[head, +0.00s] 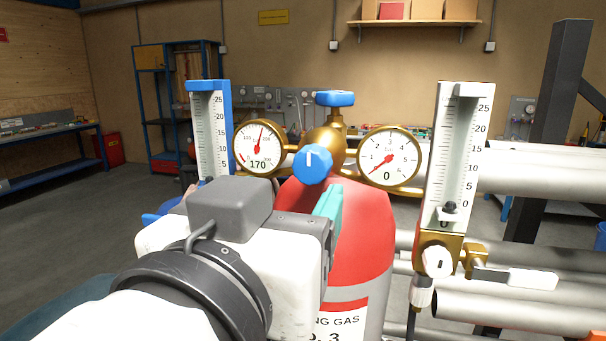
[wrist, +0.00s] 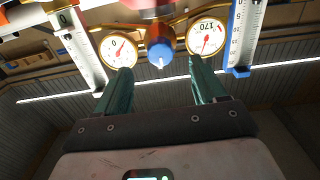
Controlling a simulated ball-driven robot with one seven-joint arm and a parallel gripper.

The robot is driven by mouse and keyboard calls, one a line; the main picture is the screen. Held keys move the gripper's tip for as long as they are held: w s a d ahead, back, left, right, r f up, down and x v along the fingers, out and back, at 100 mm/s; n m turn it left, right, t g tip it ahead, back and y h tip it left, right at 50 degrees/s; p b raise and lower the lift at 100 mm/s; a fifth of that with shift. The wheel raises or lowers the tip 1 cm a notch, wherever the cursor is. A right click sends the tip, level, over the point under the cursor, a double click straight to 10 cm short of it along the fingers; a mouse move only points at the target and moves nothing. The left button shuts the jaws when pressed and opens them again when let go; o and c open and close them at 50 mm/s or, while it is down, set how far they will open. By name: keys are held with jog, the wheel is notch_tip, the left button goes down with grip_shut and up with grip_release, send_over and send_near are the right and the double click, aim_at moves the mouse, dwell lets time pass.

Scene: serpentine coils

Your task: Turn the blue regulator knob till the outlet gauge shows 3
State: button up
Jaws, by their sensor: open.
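The blue regulator knob (head: 312,165) with a white pointer mark sits on the brass regulator (head: 328,137) atop a red cylinder (head: 365,230). The mark points about straight up in the head view. The outlet gauge (head: 389,157), right of the knob, reads 0. The left gauge (head: 257,146) reads 170. My gripper (head: 328,203) is in front of the cylinder, below the knob. In the wrist view my gripper (wrist: 161,78) is open with teal fingers spread, and the knob (wrist: 160,53) shows between and beyond the fingertips. Nothing is held.
A blue-framed flow tube (head: 210,130) stands left of the gauges and a white one (head: 460,150) stands right, with a small white-faced knob (head: 438,261) below. A blue top valve handle (head: 335,98) is above the regulator. Grey pipes (head: 540,170) fill the right.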

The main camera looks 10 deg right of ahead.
aim_at(308, 170)
jog(key=x, duration=0.8)
jog(key=shift+w+d+r, duration=0.15)
jog(key=shift+w+r, duration=0.1)
jog(key=shift+r, duration=0.05)
jog(key=c, duration=1.3)
jog(key=shift+f+m+b, duration=0.15)
jog(key=shift+m+b, duration=0.25)
jog(key=shift+b, duration=0.2)
jog(key=shift+m+b, duration=1.15)
jog(key=shift+m, duration=0.05)
